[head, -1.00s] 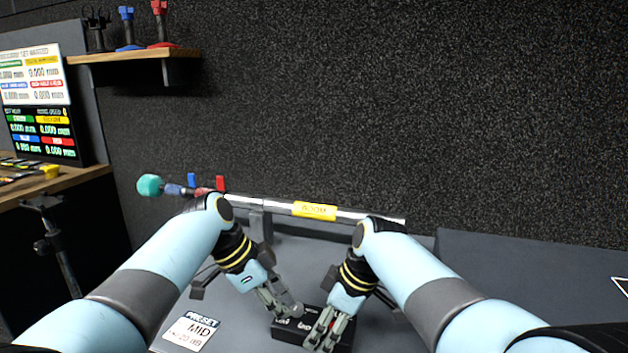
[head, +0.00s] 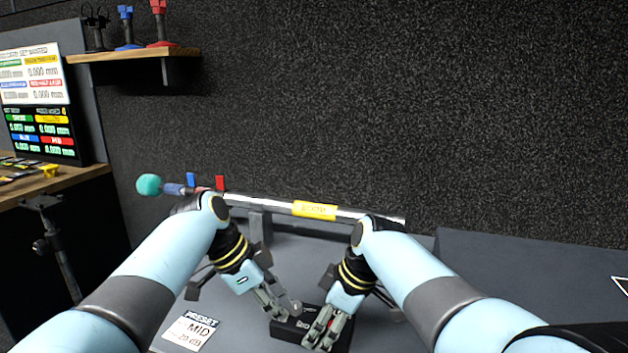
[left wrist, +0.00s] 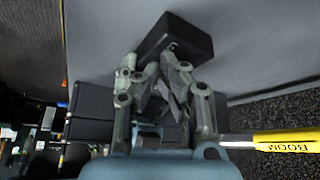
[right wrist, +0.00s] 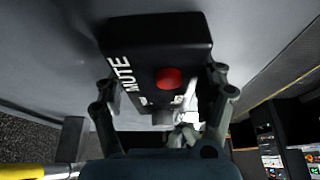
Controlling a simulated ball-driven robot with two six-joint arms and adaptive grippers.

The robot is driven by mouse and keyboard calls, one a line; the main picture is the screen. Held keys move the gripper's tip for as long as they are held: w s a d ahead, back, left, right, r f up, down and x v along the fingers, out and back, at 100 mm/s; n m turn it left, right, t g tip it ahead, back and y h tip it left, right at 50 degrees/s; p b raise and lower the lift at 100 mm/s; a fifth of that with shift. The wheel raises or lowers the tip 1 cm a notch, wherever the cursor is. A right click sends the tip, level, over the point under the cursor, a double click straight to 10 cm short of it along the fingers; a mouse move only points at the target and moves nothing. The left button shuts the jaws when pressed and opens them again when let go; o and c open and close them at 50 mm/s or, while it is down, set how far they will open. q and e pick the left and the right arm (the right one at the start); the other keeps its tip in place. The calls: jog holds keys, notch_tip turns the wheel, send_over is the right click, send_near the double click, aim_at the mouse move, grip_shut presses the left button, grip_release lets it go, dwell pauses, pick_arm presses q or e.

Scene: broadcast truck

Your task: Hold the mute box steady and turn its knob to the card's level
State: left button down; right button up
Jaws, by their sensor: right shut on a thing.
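The black mute box (head: 343,334) lies on the grey table at the bottom middle of the head view, largely hidden by my grippers. In the right wrist view the box (right wrist: 190,40) shows a red button (right wrist: 168,78) and white MUTE lettering. My right gripper (head: 324,332) is shut on the box, with a finger on each side. My left gripper (head: 286,311) is at the box's left end, its fingers apart. It also shows close to the box in the left wrist view (left wrist: 155,75). The knob cannot be made out clearly. The white card (head: 190,331) left of the box reads PRESET, MID, 20 dB.
A boom pole (head: 270,204) with a yellow BOOM label lies across supports behind my arms. A shelf (head: 130,54) with small stands is at upper left. Table space lies between card and box.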

pick_arm(q)
notch_tip(320, 180, up, 5)
jog(key=shift+w+a+r, duration=0.1)
jog(key=shift+r, duration=0.05)
jog(key=shift+w+a+f, duration=0.1)
jog(key=shift+w+f, duration=0.2)
jog(key=shift+f, duration=0.7)
jog(key=shift+w+a+f, duration=0.1)
jog(key=shift+w+f, duration=0.2)
jog(key=shift+f, duration=0.7)
jog(key=shift+w+f, duration=0.3)
jog(key=shift+f, duration=0.7)
jog(key=shift+d, duration=0.3)
jog(key=shift+s+d+f, duration=0.15)
jog(key=shift+s, duration=0.55)
